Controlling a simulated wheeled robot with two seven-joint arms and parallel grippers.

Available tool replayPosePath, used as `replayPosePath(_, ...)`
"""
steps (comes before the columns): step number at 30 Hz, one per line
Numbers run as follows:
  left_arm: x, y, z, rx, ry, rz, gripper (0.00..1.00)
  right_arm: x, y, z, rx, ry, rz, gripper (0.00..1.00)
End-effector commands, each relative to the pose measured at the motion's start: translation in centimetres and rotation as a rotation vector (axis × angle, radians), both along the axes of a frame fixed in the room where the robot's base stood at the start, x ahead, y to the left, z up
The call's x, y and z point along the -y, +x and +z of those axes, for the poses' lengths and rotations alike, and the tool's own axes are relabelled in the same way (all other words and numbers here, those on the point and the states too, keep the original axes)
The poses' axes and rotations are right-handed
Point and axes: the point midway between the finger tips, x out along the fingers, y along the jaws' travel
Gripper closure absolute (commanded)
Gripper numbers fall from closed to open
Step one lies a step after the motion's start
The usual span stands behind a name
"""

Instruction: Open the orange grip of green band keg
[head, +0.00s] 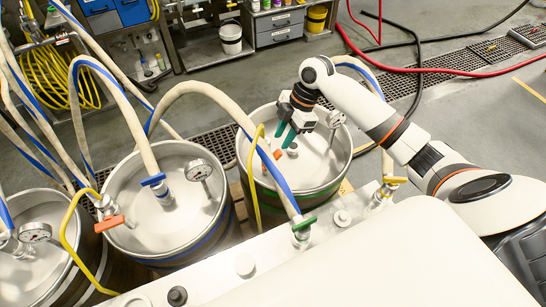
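The green band keg (333,185) stands upright right of centre, a steel drum with a green band round its side. Its orange grip (275,154) shows on the left part of the lid, partly hidden by a yellow hose and a cream hose with a blue stripe. My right gripper (285,138) reaches in from the right over this lid. Its two teal fingers point down, slightly apart, with nothing seen between them. They are close to the orange grip; I cannot tell whether they touch it. My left gripper is not in view.
A blue band keg (190,225) with an orange grip (108,223) stands left, and another keg (30,275) at the far left. Gauges (198,170) and hoses rise around the lids. A pale machine top (400,260) fills the front. Floor (480,115) is open at right.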

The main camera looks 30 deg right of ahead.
Motion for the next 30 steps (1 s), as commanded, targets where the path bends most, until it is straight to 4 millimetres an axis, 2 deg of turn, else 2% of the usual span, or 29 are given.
replayPosePath(9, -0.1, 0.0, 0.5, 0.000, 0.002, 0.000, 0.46, -2.5, 0.0, -5.9, -0.003, 0.001, -0.001, 0.69)
replayPosePath(15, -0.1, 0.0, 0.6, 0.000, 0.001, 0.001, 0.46, -3.4, 0.2, -8.3, 0.000, -0.001, -0.002, 0.69)
replayPosePath(27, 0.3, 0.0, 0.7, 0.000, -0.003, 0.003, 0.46, -3.7, 0.2, -9.1, 0.002, -0.003, -0.002, 0.69)
replayPosePath(30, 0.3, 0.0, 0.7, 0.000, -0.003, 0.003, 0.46, -3.7, 0.2, -9.1, 0.002, -0.003, -0.002, 0.84)
